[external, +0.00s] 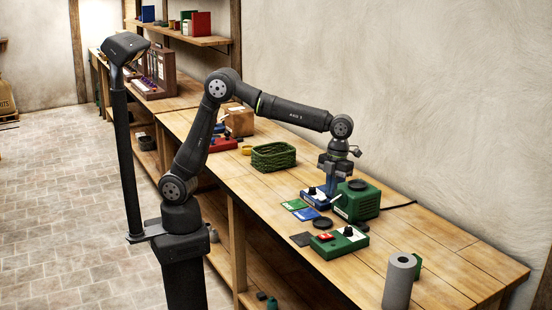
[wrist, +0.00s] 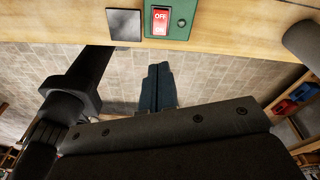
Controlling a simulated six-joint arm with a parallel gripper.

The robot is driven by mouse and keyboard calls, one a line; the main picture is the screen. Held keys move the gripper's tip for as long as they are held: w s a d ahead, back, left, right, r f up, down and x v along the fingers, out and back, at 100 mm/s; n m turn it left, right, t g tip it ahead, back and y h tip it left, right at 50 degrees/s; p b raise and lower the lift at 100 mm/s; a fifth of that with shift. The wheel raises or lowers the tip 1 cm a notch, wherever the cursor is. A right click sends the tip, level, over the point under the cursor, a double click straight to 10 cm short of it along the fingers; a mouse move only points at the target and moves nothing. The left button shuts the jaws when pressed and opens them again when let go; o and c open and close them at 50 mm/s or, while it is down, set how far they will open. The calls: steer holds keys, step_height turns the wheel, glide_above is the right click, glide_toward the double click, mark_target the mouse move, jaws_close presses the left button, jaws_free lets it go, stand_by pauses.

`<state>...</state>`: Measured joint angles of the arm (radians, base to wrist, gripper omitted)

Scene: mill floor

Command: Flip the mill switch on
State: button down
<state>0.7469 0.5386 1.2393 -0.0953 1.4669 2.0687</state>
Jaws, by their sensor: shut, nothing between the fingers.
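The mill switch is a red rocker (wrist: 160,20) marked OFF and ON, set in a green housing (wrist: 183,18) at the top of the wrist view. In the external view the rocker (external: 325,237) is at the left end of the green box (external: 350,240) on the bench. I cannot tell which side is pressed in.
A dark square (wrist: 124,25) lies beside the switch housing. Green (external: 294,204) and blue (external: 305,214) cards lie left of it. A grey cylinder (external: 398,282) stands at the front right. A green basket (external: 274,156) is farther back. The bench right of the switch is largely clear.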

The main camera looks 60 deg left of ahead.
mark_target(322, 237)
steer(key=m, duration=0.3)
steer(key=shift+s+f+m, duration=0.25)
steer(key=shift+m, duration=0.15)
steer(key=f, duration=0.4)
steer(key=s+f, duration=0.1)
steer(key=f, duration=0.4)
steer(key=s+f, duration=0.1)
steer(key=f, duration=0.4)
steer(key=shift+s+f+t, duration=0.15)
steer(key=shift+f+t, duration=0.05)
steer(key=shift+t, duration=0.1)
steer(key=shift+w, duration=0.2)
